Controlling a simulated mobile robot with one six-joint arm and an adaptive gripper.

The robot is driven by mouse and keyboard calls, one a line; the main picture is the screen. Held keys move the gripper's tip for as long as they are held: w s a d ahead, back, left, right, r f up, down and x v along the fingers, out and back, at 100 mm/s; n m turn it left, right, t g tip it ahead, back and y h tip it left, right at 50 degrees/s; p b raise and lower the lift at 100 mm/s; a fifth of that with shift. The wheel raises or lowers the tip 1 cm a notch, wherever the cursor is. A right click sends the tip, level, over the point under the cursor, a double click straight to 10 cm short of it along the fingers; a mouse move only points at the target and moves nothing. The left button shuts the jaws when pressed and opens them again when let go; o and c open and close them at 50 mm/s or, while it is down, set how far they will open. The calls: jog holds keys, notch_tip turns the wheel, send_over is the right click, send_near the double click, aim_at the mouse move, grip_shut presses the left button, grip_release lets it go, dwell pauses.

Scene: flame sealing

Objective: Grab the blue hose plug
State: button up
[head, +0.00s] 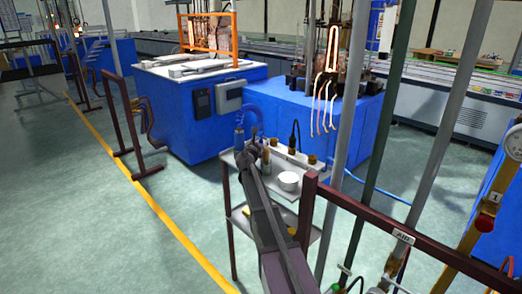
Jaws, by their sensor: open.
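My gripper (257,143) is at the far end of my dark arm, over the trolley top and close to the right of the hose. It looks empty. The fingers are small, and I cannot tell whether they touch the hose.
The trolley (237,185) carries a white bowl (288,181), a dark cabled tool (294,137) and small brown pieces. A dark red rail (400,236) and grey and green posts (350,130) stand close on the right. Open floor (80,215) lies left.

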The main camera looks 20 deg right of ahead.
grip_shut()
jog(key=shift+r, duration=0.15)
dwell(0.4)
notch_tip(320, 180, up, 10)
jog(key=p, duration=1)
dwell(0.6)
